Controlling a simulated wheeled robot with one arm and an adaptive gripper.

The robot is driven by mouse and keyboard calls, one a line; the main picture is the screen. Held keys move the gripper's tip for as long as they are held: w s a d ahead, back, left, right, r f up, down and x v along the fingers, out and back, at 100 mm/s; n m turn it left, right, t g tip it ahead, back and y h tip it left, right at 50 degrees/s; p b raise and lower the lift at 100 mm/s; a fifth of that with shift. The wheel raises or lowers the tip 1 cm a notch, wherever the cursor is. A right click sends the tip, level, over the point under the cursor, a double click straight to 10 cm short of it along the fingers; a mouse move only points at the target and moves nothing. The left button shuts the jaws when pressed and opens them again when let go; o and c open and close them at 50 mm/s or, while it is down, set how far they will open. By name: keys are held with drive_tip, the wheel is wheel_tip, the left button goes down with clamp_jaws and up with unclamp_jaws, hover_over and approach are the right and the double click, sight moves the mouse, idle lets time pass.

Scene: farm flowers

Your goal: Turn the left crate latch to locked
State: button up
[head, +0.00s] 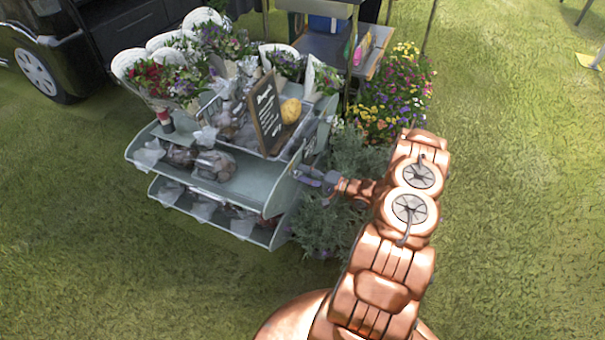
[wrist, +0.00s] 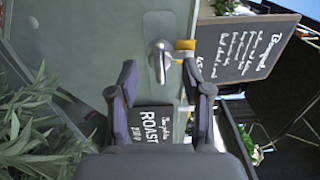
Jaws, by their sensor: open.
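In the wrist view a metal crate latch (wrist: 160,58) is mounted on a pale plate on the grey-green crate panel (wrist: 95,35). Its rounded lever lies between and just beyond my fingertips. A yellow piece (wrist: 186,45) is close to its right side; I cannot tell whether it belongs to the latch. My gripper (wrist: 161,75) is open, with one dark finger on each side of the latch and nothing held. I cannot tell whether either finger touches it. In the head view my gripper (head: 308,177) is at the right end of the grey stand (head: 262,192); the latch is hidden there.
A chalkboard sign (wrist: 245,48) is close on the right in the wrist view, and a dark "ROAST" sign (wrist: 152,128) is below the latch. Leafy plants (wrist: 35,130) are at lower left. In the head view, flower bouquets (head: 170,78) fill the stand; open grass is on the right.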

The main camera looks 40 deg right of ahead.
drive_tip(key=v, duration=1.1)
drive_tip(key=shift+w, duration=0.1)
